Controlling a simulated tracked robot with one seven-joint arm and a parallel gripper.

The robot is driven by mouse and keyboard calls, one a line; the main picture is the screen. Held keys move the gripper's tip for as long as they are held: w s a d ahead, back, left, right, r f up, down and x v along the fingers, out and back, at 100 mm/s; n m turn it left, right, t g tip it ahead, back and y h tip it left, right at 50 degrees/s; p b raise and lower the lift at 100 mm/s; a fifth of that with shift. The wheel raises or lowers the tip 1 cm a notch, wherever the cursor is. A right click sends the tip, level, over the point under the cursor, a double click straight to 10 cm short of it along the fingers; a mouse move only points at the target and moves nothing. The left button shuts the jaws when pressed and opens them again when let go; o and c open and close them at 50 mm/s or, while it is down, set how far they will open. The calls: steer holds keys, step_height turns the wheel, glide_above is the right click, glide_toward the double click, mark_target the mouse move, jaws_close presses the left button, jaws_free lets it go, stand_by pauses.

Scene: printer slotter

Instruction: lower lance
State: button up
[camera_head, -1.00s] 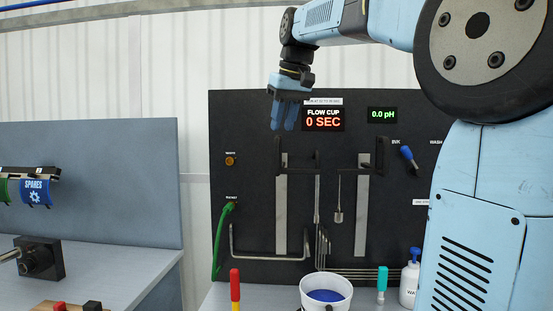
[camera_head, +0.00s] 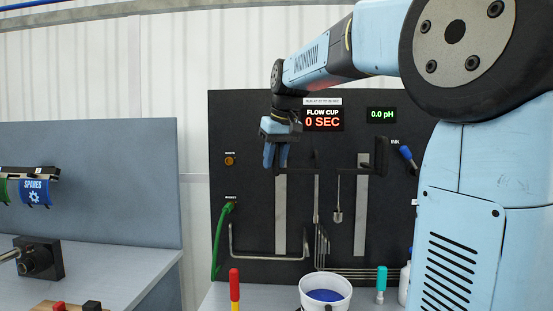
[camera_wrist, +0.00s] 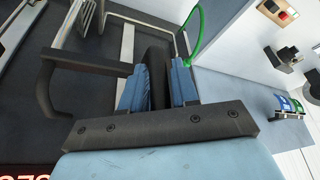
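My gripper (camera_head: 274,160) points down in front of the black panel, at the left slider. Its two blue fingers also show in the wrist view (camera_wrist: 157,92). They stand on either side of a black upright handle (camera_wrist: 156,70), part of the left black bracket. I cannot tell whether they press on it. In the head view the gripper hides much of this handle. The bracket's arm (camera_wrist: 88,63) runs left from it in the wrist view. A thin upright rod, likely the lance (camera_head: 317,200), hangs at the bracket's right end, above a white bucket of blue ink (camera_head: 325,296).
A second black bracket (camera_head: 379,160) on the right rail has a rod with a small cup (camera_head: 338,212). A bent metal pipe (camera_head: 270,256) and a green hose (camera_head: 219,240) are on the panel. A red-yellow tool (camera_head: 234,290) and a teal-topped tool (camera_head: 381,283) flank the bucket.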

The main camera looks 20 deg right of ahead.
steer(key=shift+c, duration=0.2)
jaws_close()
